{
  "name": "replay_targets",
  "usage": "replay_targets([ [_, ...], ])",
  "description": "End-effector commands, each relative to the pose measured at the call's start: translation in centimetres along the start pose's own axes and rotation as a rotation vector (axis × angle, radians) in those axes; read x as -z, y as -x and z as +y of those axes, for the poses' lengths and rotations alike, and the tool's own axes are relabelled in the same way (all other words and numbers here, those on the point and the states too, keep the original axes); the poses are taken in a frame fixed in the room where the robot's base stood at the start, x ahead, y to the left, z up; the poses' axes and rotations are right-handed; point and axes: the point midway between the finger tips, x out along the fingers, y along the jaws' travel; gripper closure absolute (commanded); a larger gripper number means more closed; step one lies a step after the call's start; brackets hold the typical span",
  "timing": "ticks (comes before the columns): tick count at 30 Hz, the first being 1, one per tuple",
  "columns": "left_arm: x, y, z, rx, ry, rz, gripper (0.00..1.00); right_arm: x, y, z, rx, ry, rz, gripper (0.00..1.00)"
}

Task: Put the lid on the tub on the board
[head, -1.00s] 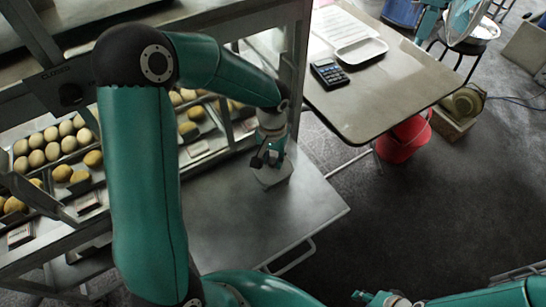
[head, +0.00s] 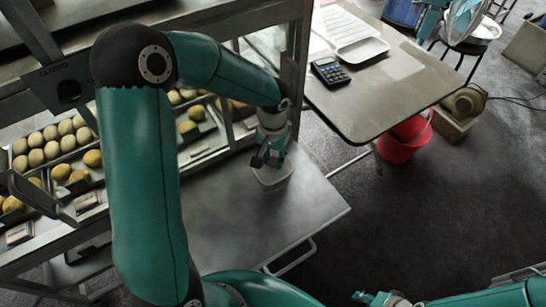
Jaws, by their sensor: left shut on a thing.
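My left gripper (head: 268,160) points down over the right part of the grey metal board (head: 235,225). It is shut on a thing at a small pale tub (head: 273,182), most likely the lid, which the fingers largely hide. The pale, rounded rim and side of the tub show just below the fingers. I cannot tell whether the lid touches the tub or sits level on it. My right gripper (head: 376,298) shows small at the bottom edge, away from the board, and its finger state is unclear.
Racks with several round yellowish pieces (head: 50,140) stand at the left behind a metal frame. A table (head: 390,95) at the upper right holds a calculator (head: 330,71) and a white tray (head: 362,50). A red bucket (head: 403,140) stands on the floor. The board's front is clear.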

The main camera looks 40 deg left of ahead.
Motion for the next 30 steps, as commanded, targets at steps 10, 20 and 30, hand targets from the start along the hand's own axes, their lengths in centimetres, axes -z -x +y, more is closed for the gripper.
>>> replay_targets([
  [10,0.01,0.02,0.01,0.0,0.0,0.0,0.94,0.0,-0.03,0.01,0.0,0.0,0.0,0.6],
  [20,0.0,0.0,0.01,0.0,0.0,0.0,0.42,0.0,-0.03,0.01,0.0,0.0,0.0,0.6],
  [30,0.0,-0.01,0.01,0.0,0.0,0.0,0.17,0.0,-0.03,0.01,0.0,0.0,0.0,0.6],
])
